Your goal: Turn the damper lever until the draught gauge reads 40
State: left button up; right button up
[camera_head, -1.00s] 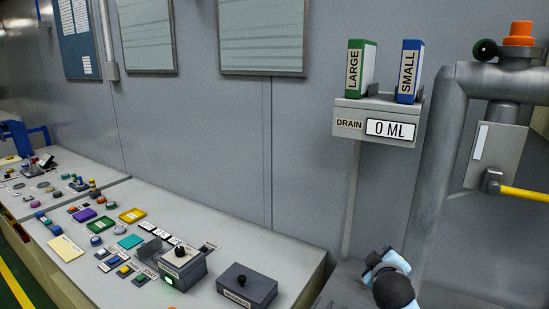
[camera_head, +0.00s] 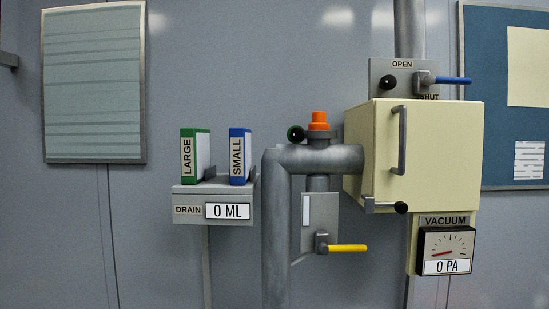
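A lever with a blue handle (camera_head: 453,80) sits on a grey plate (camera_head: 380,67) on the vertical duct above a cream box. It lies level, pointing right beside the word SHUT; the word OPEN is at the plate's top. A black knob (camera_head: 390,82) is at the plate's left. The gauge labelled VACUUM (camera_head: 446,243) hangs below the cream box, with a dial and a display reading 0 PA. No label here says damper or draught. Neither of my grippers is in view.
The cream box (camera_head: 420,150) has a grey handle and a black-knobbed latch. Left of it, a grey pipe (camera_head: 276,220) carries an orange cap (camera_head: 319,120) and a yellow lever (camera_head: 347,248). A DRAIN shelf (camera_head: 190,196) reads 0 ML and holds green LARGE and blue SMALL blocks.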

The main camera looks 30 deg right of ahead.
aim_at(430, 80)
jog(key=z, duration=1.9)
